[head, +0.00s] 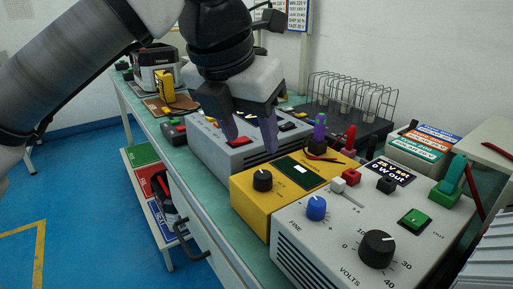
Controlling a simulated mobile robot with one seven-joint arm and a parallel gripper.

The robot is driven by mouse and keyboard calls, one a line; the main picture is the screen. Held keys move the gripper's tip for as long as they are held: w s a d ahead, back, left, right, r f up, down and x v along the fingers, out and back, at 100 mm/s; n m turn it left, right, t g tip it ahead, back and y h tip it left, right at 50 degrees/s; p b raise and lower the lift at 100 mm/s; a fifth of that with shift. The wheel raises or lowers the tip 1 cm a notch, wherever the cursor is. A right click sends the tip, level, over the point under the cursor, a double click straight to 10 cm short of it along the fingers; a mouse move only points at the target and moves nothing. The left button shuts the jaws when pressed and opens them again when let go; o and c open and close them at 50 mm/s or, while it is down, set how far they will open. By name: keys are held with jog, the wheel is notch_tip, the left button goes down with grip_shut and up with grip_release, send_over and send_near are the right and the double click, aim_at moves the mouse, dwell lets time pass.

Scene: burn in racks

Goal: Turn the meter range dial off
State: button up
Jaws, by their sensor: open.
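The yellow meter (246,202) sits on the bench between two grey units. Its black range dial (262,180) is on the sloped top at the left, beside a dark display (297,172) with a small lit patch. The dial's exact pointer position is too small to read. My gripper (250,141) is open and empty, pointing down above the bench. Its two purple-grey fingers are apart, over the grey unit behind the meter and apart from the dial. The dial is fully in view.
A grey power supply (308,239) with a large black knob (377,249) and a blue knob (316,207) stands at the front right. Behind are another grey unit (212,149), a purple-and-red probe area and a wire rack (352,95). A drawer handle (188,240) juts out at the left.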

jog(key=v, duration=0.4)
jog(key=shift+s+r+p, duration=0.1)
jog(key=shift+r+p, duration=0.1)
jog(key=shift+p, duration=0.1)
